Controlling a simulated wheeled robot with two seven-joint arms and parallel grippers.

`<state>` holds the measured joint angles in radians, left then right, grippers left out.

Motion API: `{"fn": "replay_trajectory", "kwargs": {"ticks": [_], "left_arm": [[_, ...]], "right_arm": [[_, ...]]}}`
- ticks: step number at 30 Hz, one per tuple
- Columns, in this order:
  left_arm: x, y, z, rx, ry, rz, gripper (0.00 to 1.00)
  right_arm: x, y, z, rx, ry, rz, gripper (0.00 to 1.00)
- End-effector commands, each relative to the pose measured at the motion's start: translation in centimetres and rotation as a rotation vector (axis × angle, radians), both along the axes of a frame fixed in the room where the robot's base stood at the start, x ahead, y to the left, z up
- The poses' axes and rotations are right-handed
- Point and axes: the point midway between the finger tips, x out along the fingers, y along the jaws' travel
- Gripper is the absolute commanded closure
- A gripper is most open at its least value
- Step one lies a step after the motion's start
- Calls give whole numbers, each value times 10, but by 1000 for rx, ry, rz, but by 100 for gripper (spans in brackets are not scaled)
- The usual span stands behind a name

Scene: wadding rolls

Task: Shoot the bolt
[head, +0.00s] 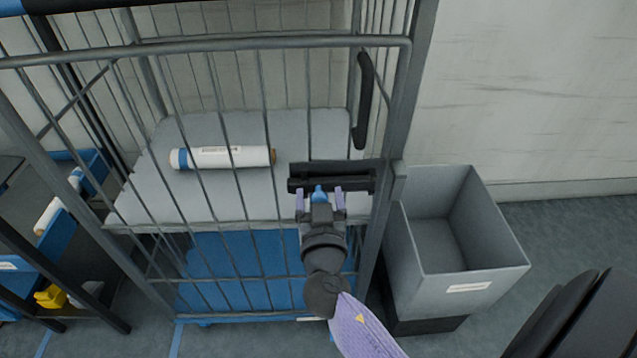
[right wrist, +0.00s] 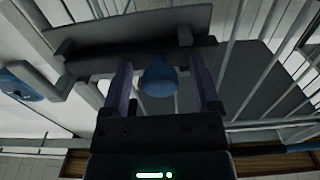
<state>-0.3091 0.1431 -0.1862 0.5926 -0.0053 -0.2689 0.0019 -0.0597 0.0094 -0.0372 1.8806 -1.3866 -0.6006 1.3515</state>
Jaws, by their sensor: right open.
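The bolt (head: 350,178) is a dark bar in a housing on the front of the wire cage door, near the right post. Its blue knob (head: 319,190) points towards me; it also shows in the right wrist view (right wrist: 160,76). My right gripper (head: 320,197) is open, with one purple finger on each side of the knob. In the right wrist view a gap shows between the knob and each finger (right wrist: 160,90). The hidden side of the bolt cannot be seen. My left gripper is not in view.
The cage (head: 230,43) has a black handle (head: 364,100) above the bolt. Inside, a wadding roll (head: 222,157) lies on a pale shelf (head: 290,128). A grey bin (head: 450,275) stands close at right. A rack with blue trays (head: 62,238) stands at left.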

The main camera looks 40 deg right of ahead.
Motion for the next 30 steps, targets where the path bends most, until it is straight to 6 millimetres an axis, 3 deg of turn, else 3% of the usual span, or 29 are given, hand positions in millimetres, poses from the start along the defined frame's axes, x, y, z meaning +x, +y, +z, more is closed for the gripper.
{"fn": "replay_trajectory", "kwargs": {"ticks": [7, 18, 30], "left_arm": [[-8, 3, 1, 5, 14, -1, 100], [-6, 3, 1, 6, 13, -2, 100], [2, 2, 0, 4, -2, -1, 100]], "right_arm": [[0, 0, 0, 1, 1, 0, 23], [0, 0, 0, 0, 1, 1, 100], [0, 0, 0, 0, 1, 1, 100]]}}
